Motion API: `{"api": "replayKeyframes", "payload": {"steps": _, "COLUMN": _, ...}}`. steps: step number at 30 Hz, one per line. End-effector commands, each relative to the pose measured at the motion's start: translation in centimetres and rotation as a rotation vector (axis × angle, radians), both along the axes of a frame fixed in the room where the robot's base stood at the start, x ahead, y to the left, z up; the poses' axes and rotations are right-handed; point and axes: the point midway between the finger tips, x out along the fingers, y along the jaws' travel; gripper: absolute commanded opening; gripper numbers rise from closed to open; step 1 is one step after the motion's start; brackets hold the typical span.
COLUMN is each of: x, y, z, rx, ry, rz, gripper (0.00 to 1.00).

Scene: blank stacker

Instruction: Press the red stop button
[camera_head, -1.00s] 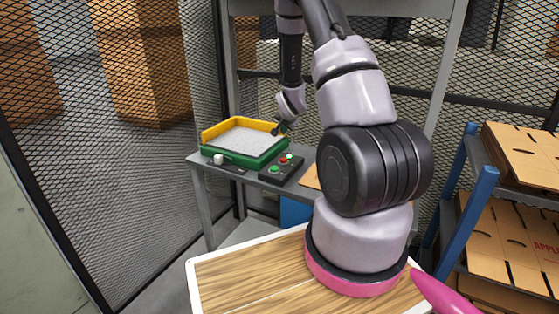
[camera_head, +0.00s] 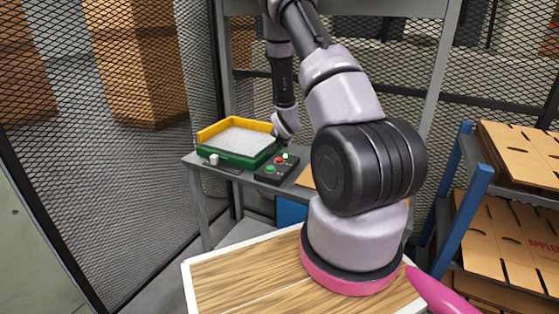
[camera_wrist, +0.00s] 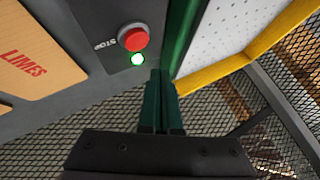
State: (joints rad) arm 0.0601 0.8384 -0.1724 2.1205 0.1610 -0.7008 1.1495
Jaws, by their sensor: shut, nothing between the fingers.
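The red stop button (camera_wrist: 134,37) sticks up from a dark control panel in the wrist view, beside the word STOP. It also shows as a small red spot in the head view (camera_head: 279,160). In the wrist view the fingertips lie to the lower right of the button and lamp, apart from the button in the picture. Their height above the panel is unclear. In the head view the fingers can hardly be made out.
A green and yellow tray with a white perforated bed (camera_head: 238,139) stands left of the panel (camera_head: 264,176) on a grey table. A green button (camera_head: 270,169) is on the panel. Cardboard (camera_wrist: 30,50) lies beyond it. Mesh fencing surrounds the table; a blue-post rack (camera_head: 467,215) stands right.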

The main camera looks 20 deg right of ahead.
Motion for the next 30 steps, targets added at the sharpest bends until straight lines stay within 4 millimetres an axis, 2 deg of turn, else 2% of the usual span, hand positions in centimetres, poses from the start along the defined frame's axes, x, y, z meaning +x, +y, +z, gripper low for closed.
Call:
{"api": "replayKeyframes", "payload": {"steps": 3, "x": 0.0, "y": 0.0, "z": -1.5, "rx": 0.0, "ry": 0.001, "rz": -0.001, "gripper": 0.0}}
{"api": "replayKeyframes", "payload": {"steps": 9, "x": 0.0, "y": 0.0, "z": -2.9, "rx": 0.0, "ry": 0.0, "rz": 0.0, "gripper": 0.0}}
{"api": "replayKeyframes", "payload": {"steps": 30, "x": 0.0, "y": 0.0, "z": -3.2, "rx": 0.001, "ry": 0.0, "rz": -0.001, "gripper": 0.0}}
